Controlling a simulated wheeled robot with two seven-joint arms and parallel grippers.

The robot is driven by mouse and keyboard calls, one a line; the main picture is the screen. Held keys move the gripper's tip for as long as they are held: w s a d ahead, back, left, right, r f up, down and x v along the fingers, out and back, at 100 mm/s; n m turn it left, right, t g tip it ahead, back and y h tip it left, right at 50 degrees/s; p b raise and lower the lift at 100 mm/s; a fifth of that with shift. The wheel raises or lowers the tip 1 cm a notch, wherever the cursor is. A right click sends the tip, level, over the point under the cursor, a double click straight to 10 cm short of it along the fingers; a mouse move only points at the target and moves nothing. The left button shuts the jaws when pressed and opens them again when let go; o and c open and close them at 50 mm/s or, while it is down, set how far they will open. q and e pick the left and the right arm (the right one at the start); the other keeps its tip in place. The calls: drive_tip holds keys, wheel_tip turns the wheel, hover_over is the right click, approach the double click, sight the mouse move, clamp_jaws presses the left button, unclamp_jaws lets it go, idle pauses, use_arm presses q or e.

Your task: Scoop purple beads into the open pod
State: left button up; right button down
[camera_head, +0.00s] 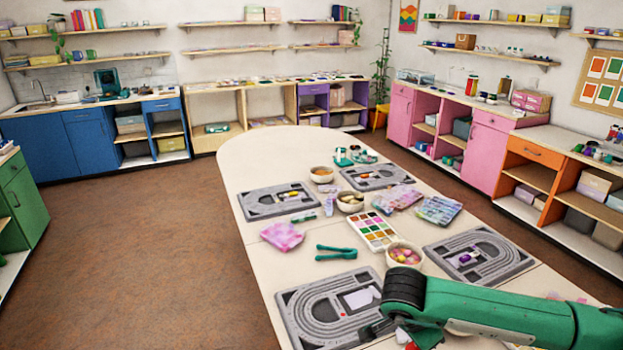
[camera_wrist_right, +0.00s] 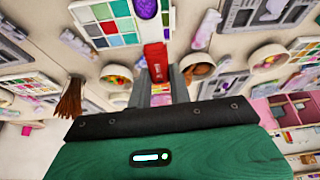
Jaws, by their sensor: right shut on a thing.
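My right gripper (camera_wrist_right: 159,78) is shut on a red handle (camera_wrist_right: 155,60) in the right wrist view. A round purple patch (camera_wrist_right: 145,8) shows just beyond the handle at the top edge. It looks like purple beads in a scoop, but I cannot tell for certain. A white tray of coloured compartments (camera_wrist_right: 108,22) lies left of the handle. In the head view my right arm comes in from the right, and its gripper (camera_head: 385,332) is over the near bead board, partly hidden. I cannot pick out the open pod. My left gripper is not in view.
A grey bead board (camera_head: 300,318) lies at the near edge, with more boards (camera_head: 505,248) around the table. Bowls of beads (camera_head: 404,254), a colour-compartment box (camera_head: 374,230), green tongs (camera_head: 336,252) and a pink packet (camera_head: 282,236) stand between. The table's far left end is bare.

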drive_tip(key=r+n+t+y, duration=0.1)
drive_tip(key=r+n, duration=0.1)
drive_tip(key=n, duration=0.1)
drive_tip(key=s+r+n+t+y, duration=0.1)
drive_tip(key=n, duration=0.2)
drive_tip(key=a+r+n+y, duration=0.1)
drive_tip(key=r+n, duration=0.1)
drive_tip(key=n, duration=0.2)
drive_tip(key=shift+s+r+t, duration=0.3)
drive_tip(key=shift+s+t, duration=0.05)
drive_tip(key=shift+t, duration=0.05)
drive_tip(key=r+n, duration=0.1)
drive_tip(key=n+y, duration=0.1)
drive_tip(key=n, duration=0.1)
drive_tip(key=shift+s+a+r+y, duration=0.2)
drive_tip(key=shift+s+r+y, duration=0.1)
drive_tip(key=shift+r, duration=0.1)
drive_tip(key=shift+w, duration=0.1)
